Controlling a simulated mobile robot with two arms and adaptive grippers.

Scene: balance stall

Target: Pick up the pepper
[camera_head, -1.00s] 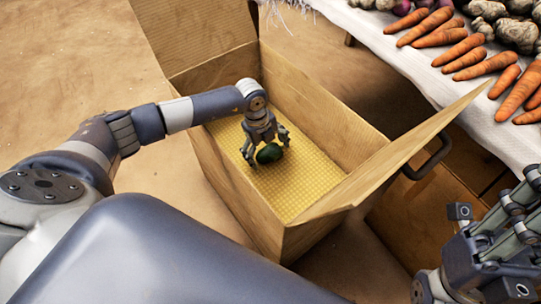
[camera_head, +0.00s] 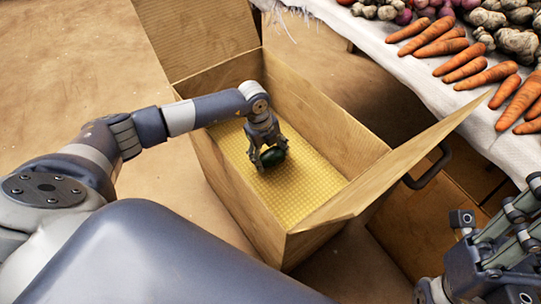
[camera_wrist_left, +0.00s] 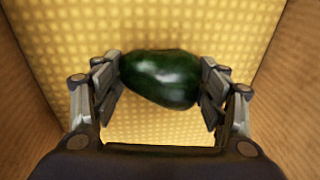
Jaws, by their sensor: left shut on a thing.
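A dark green, glossy pepper (camera_head: 273,157) is inside the open cardboard box (camera_head: 330,125), low over its yellow patterned floor. My left gripper (camera_head: 268,155) reaches down into the box and is shut on the pepper. In the left wrist view the pepper (camera_wrist_left: 162,78) sits between the two fingers of the gripper (camera_wrist_left: 161,85), touched on both sides. I cannot tell whether the pepper still touches the floor. My right gripper (camera_head: 510,235) is at the right edge, partly cut off, away from the box, and its fingertips are not clear.
The box has raised flaps, one at the back left and one at the right (camera_head: 410,160). A table with a white cloth (camera_head: 400,62) at the upper right carries carrots (camera_head: 465,57) and other root vegetables. A dark handle (camera_head: 430,170) stands beside the box.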

